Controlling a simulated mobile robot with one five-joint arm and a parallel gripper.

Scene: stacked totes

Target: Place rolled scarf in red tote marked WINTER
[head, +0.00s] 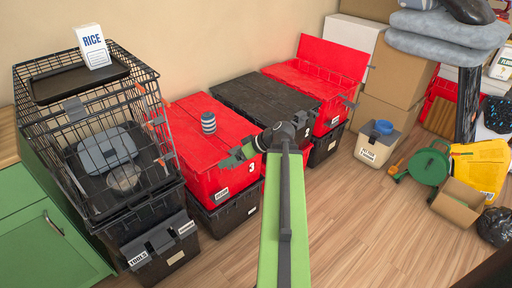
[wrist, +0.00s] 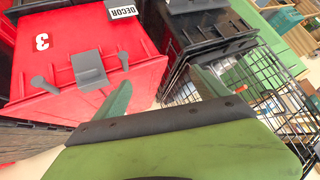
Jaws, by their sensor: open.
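A small grey-and-white striped roll (head: 208,123), which looks like the rolled scarf, stands upright on the lid of a closed red tote (head: 192,148) marked 3. In the wrist view this red tote (wrist: 120,78) shows a DECOR label; the roll is out of that view. Farther back, another red tote (head: 325,121) has its red lid (head: 333,55) raised; its label is too small to read, so I cannot confirm WINTER. My gripper (head: 243,154) is open and empty near the right edge of the DECOR tote, right of and below the roll. Its green fingers (wrist: 162,92) are spread apart.
A closed black-lidded tote (head: 262,98) stands between the red ones. A wire crate (head: 95,130) with a RICE box (head: 92,46) on top stands at left. Cardboard boxes (head: 398,65) and a cat tree (head: 445,30) are at back right.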

